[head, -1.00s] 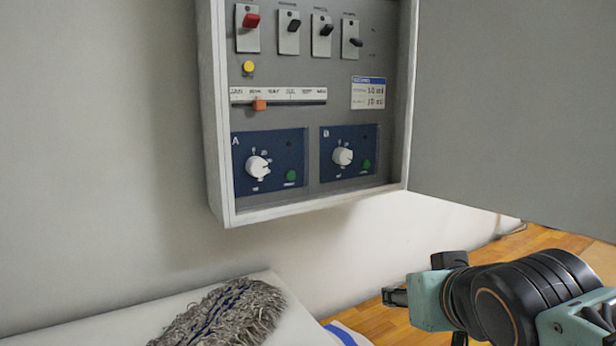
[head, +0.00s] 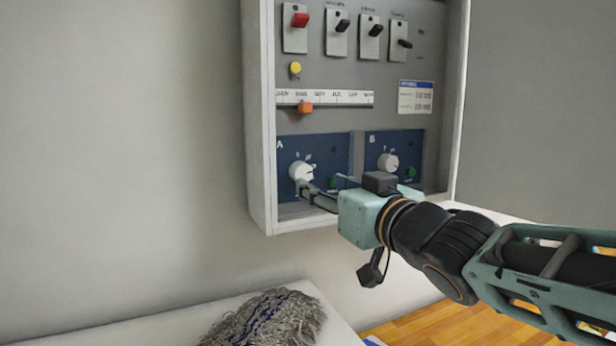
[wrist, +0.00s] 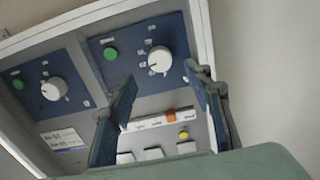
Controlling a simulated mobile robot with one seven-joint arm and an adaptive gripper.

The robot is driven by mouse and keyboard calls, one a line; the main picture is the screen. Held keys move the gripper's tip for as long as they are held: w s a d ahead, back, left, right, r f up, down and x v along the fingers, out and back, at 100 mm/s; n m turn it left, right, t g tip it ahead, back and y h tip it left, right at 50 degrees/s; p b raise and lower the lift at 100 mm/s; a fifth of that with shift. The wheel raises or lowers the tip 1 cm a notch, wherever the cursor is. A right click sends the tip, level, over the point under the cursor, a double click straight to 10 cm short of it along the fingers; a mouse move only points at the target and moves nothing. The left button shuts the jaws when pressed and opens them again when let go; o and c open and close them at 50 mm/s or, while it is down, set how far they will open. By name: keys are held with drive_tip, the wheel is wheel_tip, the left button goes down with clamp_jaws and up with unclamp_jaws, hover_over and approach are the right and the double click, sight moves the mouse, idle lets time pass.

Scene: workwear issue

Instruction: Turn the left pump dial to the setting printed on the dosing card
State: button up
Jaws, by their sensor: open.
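The left pump dial (head: 300,171), a white knob on the blue panel marked A, is at the lower left of the wall cabinet. It also shows in the wrist view (wrist: 160,59), which sees the cabinet roughly upside down. My gripper (head: 307,188) is open and empty, its fingertips close to this dial. In the wrist view the fingers (wrist: 160,78) stand on either side of the dial's line; contact cannot be told. The dosing card (head: 416,97), white with a blue header, is at the cabinet's right; its print is too small to read surely.
The right dial (head: 388,161) on panel B sits beside panel A. Above are an orange slider (head: 305,107), a yellow button (head: 295,69) and several switches, one red (head: 300,20). Green buttons flank the dials. A grey mop head (head: 265,318) lies on a white surface below.

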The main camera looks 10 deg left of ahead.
sight(305, 175)
drive_tip(key=shift+p+x, duration=0.55)
drive_tip(key=shift+x, duration=3.4)
drive_tip(key=c, duration=1.1)
drive_tip(key=shift+c, duration=0.2)
drive_tip(key=n+b, duration=0.2)
drive_tip(key=n, duration=0.2)
drive_tip(key=shift+d+f+b, duration=0.1)
drive_tip(key=shift+b, duration=0.25)
drive_tip(key=shift+n+b, duration=0.65)
drive_tip(key=shift+n, duration=1.15)
